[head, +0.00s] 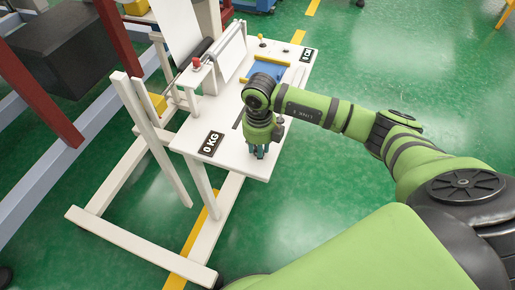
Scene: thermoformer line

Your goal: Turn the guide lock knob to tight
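My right arm reaches in from the right, and its gripper (258,153) points down over the front part of the white machine table (230,160). The fingers are small and close to the table top. I cannot tell whether they are open or shut, or whether they touch anything. I cannot clearly make out the guide lock knob; it may be hidden by the gripper or wrist. A red knob (197,63) stands at the table's left side, and a small yellow-topped knob (261,40) stands at the back. My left gripper is not in view.
A "0 KG" label (211,143) lies left of the gripper, and another label (308,55) is at the back right. A blue part (266,68) sits behind my wrist. White frame legs (155,140) stand at left. Green floor is clear at the front centre.

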